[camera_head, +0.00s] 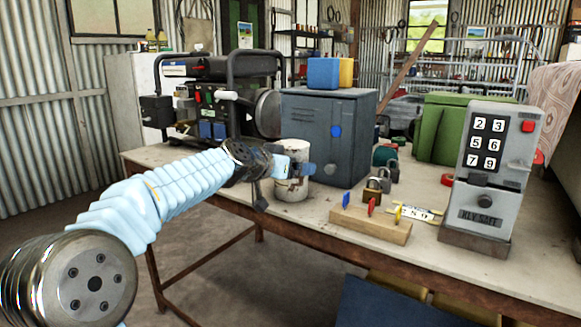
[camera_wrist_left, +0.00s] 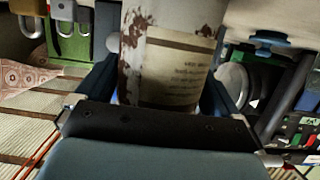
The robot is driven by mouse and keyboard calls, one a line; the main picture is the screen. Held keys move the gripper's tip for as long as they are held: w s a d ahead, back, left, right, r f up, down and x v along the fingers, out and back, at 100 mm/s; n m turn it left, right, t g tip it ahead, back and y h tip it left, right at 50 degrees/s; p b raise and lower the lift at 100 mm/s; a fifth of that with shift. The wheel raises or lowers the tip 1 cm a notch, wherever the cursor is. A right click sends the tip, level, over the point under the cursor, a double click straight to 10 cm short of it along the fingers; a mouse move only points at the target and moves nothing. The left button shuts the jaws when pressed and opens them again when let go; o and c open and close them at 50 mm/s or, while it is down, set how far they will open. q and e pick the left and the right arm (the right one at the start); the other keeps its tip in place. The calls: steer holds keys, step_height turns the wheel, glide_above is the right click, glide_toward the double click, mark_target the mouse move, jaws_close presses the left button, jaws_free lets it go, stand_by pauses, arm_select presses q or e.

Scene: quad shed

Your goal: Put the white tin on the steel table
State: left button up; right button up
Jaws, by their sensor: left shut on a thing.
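The white tin (camera_head: 292,150) is pale, with rust-brown patches. It is upright at the front of a long table (camera_head: 545,262) with a pale top and brown edge, left of the blue-grey metal box. I cannot tell whether its base touches the table. My left gripper (camera_head: 296,170) reaches in from the left and is shut on the tin, a finger on each side. In the left wrist view the tin (camera_wrist_left: 172,62) fills the space between the fingers, with a printed label and rust showing. My right gripper is not in view.
The blue-grey box (camera_head: 328,135) stands close behind the tin, and a generator (camera_head: 215,100) is to the left. A wooden block with coloured keys (camera_head: 370,224), padlocks (camera_head: 378,183) and a grey keypad box (camera_head: 490,165) stand to the right. A green case (camera_head: 450,130) is behind.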

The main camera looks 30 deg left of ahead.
arm_select(q)
steer(key=o, duration=0.9)
steer(key=v, duration=1.2)
